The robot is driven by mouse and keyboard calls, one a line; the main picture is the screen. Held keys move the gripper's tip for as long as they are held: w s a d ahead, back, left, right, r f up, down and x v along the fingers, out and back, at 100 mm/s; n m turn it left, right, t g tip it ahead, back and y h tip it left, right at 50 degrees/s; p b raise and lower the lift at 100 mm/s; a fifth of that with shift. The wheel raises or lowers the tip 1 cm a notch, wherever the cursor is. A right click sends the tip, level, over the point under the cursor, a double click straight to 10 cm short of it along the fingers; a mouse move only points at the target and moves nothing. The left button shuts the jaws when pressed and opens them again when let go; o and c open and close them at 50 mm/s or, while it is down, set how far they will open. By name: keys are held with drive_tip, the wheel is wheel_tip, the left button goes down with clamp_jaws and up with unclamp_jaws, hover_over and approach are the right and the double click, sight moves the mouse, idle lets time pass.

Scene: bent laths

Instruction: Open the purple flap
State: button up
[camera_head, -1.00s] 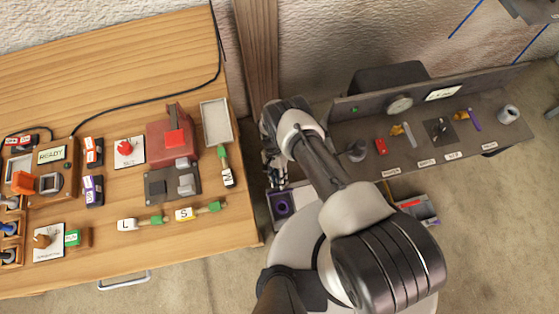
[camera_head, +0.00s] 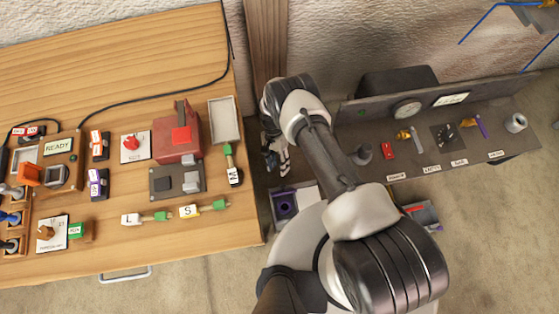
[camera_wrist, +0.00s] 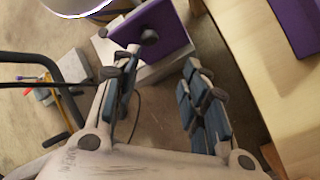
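The purple flap (camera_wrist: 165,30) shows in the wrist view as a flat purple panel on a pale box, with a dark round knob (camera_wrist: 148,37) on its face. In the head view the purple piece (camera_head: 285,205) lies low beside the wooden table's right edge, left of my base. My gripper (camera_wrist: 160,100) is open, its two dark-padded fingers well apart with nothing between them. The left finger's tip overlaps the panel's lower left in the picture; I cannot tell whether it touches. In the head view my gripper (camera_head: 276,158) is above the purple piece in the picture, partly hidden by my arm.
The wooden table (camera_head: 150,245) with switches and labelled parts is on the left; its edge lies close to my gripper. Another purple surface (camera_wrist: 295,25) is at the wrist view's top right. A grey bench (camera_head: 470,150) with small tools stands at the right.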

drive_tip(key=v, duration=0.4)
drive_tip(key=shift+w+r, duration=0.15)
drive_tip(key=shift+r, duration=0.1)
idle(0.3)
